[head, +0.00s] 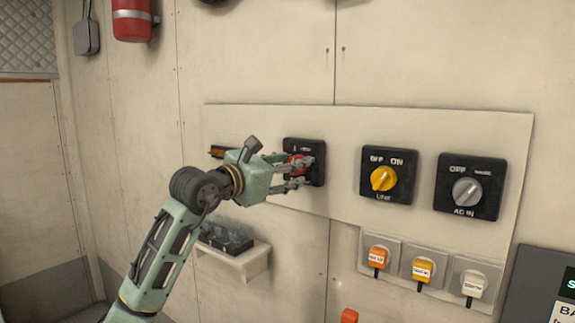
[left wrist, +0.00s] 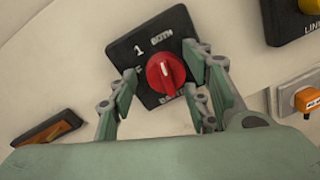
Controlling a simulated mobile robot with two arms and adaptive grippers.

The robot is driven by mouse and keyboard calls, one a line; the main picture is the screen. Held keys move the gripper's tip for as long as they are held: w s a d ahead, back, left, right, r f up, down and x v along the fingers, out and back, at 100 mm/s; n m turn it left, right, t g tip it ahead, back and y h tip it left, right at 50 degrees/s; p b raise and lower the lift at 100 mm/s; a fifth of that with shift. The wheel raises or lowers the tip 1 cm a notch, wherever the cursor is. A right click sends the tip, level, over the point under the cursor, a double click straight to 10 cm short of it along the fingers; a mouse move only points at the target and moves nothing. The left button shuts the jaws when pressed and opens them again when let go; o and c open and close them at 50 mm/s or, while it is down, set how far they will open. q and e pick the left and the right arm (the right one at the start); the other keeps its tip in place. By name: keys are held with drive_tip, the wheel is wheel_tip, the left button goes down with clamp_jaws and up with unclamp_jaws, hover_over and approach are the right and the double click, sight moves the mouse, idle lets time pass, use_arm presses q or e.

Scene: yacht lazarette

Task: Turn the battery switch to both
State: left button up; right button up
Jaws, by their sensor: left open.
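The battery switch, a black square plate (head: 316,150) with a red knob (head: 296,166), is on the wall panel, partly covered by my left gripper (head: 302,173). In the left wrist view the plate (left wrist: 121,49) appears tilted, with "1" and "BOTH" readable above the red knob (left wrist: 160,78); the left and bottom labels are partly hidden. The knob's ridge runs roughly up and down in that picture, with a short white mark. My left gripper (left wrist: 168,80) is open, its fingers on either side of the knob; contact cannot be told. My right gripper is not in view.
Right of the switch are a yellow-knob switch (head: 384,179) and a grey-knob AC switch (head: 467,191). An orange-and-black item (head: 216,152) is left, above a small shelf (head: 245,262). A red extinguisher (head: 131,21) hangs upper left.

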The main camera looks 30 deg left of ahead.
use_arm(q)
drive_tip(key=shift+c, duration=0.7)
drive_tip(key=c, duration=0.9)
drive_tip(key=shift+r+m+b, duration=0.15)
drive_tip(key=shift+m+b, duration=0.2)
drive_tip(key=shift+m, duration=0.45)
drive_tip(key=shift+c, duration=0.2)
drive_tip(key=shift+r+m, duration=0.15)
drive_tip(key=shift+m, duration=0.25)
drive_tip(key=shift+s, duration=0.1)
drive_tip(key=o, duration=1.1)
drive_tip(key=shift+s, duration=0.1)
